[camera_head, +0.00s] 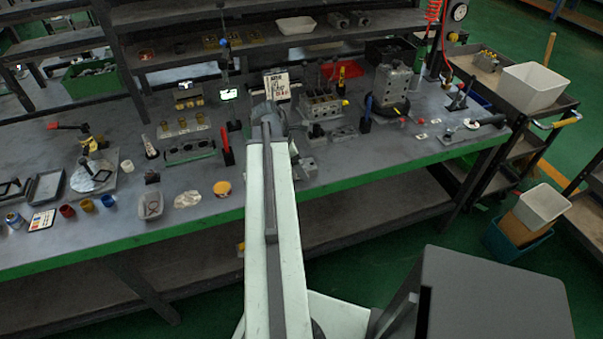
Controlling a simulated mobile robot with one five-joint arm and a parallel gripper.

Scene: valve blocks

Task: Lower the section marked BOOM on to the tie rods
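My pale arm reaches from the bottom middle to the bench. Its end with my gripper (278,118) is small and mostly hidden behind my own arm, so I cannot see whether the fingers are open or hold anything. A grey metal valve block (320,104) with round openings on top stands just right of the arm's end. A grey block part (306,165) lies beside the arm, nearer the front edge. A taller grey block (391,84) stands on a dark round base farther right. No BOOM marking is legible, and I cannot make out the tie rods.
The workbench (225,165) has a green front edge. A white card with dark print (277,86) stands behind the arm's end. A cart (500,105) is at right.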

